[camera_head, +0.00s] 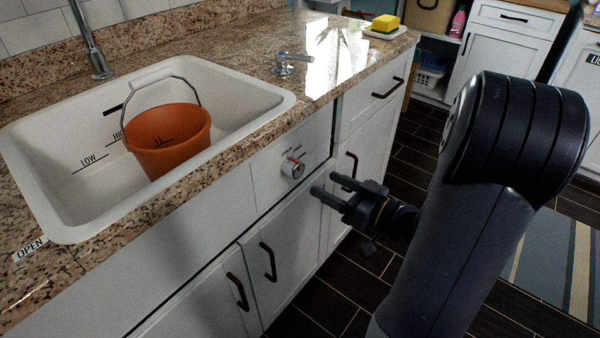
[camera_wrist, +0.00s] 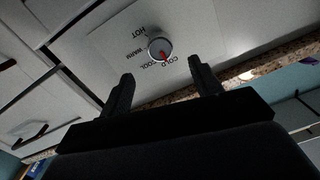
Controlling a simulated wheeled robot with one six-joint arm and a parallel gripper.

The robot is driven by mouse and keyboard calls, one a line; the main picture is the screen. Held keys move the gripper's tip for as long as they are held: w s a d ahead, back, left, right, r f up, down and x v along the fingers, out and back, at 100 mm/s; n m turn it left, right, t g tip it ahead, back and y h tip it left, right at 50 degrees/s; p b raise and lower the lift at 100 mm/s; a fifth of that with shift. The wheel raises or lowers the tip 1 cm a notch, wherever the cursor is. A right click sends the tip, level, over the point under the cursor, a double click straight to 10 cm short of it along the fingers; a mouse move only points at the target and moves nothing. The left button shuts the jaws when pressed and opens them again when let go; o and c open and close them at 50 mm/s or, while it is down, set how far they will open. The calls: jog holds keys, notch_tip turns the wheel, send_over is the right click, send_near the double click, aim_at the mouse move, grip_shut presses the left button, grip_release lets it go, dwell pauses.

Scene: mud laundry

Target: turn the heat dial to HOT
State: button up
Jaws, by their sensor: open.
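The heat dial (camera_head: 293,167) is a small round knob on a white plate on the cabinet front below the counter edge. In the wrist view the dial (camera_wrist: 160,49) shows a red pointer, with HOT, WARM, COOL and COLD printed around it. The pointer lies on the side of COOL and COLD, away from HOT. My gripper (camera_head: 324,187) is open and empty, in front of the cabinet and a little right of and below the dial. In the wrist view its two fingers (camera_wrist: 163,84) stand apart, with the dial beyond and between them, not touched.
A white sink (camera_head: 262,100) with an orange bucket (camera_head: 175,142) is set in the granite counter at left. A tap handle (camera_head: 290,64) stands on the counter above the dial. Cabinet handles (camera_head: 268,262) stick out below. Open floor lies right of the cabinets.

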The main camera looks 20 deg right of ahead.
aim_at(300, 171)
jog(key=x, duration=0.8)
jog(key=shift+w+a, duration=0.2)
jog(key=shift+c, duration=0.5)
jog(key=c, duration=0.9)
